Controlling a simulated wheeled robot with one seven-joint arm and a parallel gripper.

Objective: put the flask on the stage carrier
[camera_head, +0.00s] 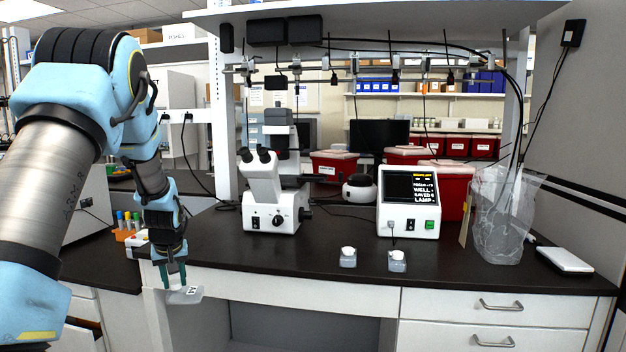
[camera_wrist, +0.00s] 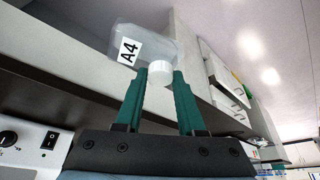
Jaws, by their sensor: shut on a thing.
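My gripper (camera_head: 176,277) hangs low at the bench's front left edge, pointing down. Its green fingers (camera_wrist: 158,92) are shut on a clear flask (camera_head: 184,295), at the flask's white cap (camera_wrist: 160,72). The flask lies about flat and is held out in front of the bench edge, clear of the top. Its "A4" label shows in the wrist view (camera_wrist: 128,51). The white microscope (camera_head: 270,197) stands on the bench to the right of and behind my gripper. Its stage (camera_head: 292,181) is small in view, and I cannot make out the carrier on it.
Two small white-capped bottles (camera_head: 348,258) (camera_head: 397,261) stand near the front edge. A display unit (camera_head: 408,202), red bins (camera_head: 333,163) and a clear bag (camera_head: 502,220) are behind and right. A tube rack (camera_head: 128,232) stands left, close to my arm. Bench between microscope and bottles is clear.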

